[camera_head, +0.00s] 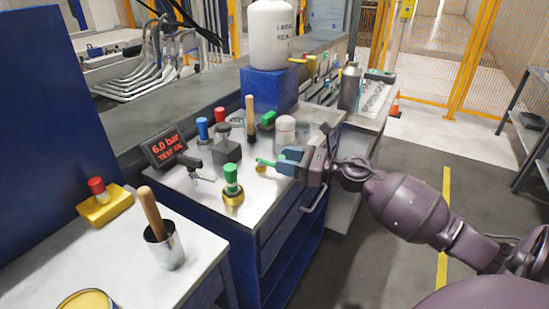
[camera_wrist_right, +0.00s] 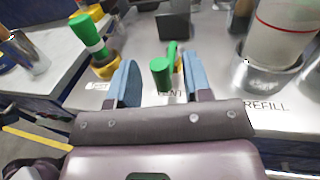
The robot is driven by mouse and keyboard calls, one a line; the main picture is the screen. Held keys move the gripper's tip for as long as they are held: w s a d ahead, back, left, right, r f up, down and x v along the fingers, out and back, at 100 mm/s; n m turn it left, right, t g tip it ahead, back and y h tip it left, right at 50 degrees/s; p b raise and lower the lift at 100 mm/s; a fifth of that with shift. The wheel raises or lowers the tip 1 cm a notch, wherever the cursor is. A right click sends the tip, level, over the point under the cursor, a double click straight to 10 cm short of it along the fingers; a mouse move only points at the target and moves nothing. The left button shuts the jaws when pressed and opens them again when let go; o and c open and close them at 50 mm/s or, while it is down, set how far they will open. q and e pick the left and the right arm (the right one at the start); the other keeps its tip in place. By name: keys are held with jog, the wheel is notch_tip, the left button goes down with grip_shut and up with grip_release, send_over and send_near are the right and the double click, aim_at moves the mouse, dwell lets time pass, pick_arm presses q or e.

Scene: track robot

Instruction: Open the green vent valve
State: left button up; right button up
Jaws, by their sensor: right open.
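The green vent valve handle (camera_head: 266,162) stands on the grey bench top (camera_head: 205,209), at the fingertips of my right gripper (camera_head: 284,160). In the right wrist view the green handle (camera_wrist_right: 160,71) lies between the two blue fingers of the right gripper (camera_wrist_right: 161,82), beside a partly hidden label reading "VENT". The fingers are open, with a gap visible on both sides of the handle. Contact is not visible. Part of the valve's brass body shows below the handle in the head view. My left gripper is not in view.
A green-capped fitting on a brass base (camera_head: 232,182) stands left of the valve. A display (camera_head: 165,147) reads "6.0 bar TEST OK". The "REFILL" label (camera_wrist_right: 266,105) is right of the gripper in the wrist view.

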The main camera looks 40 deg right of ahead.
jog(key=shift+x, duration=1.6)
grip_shut()
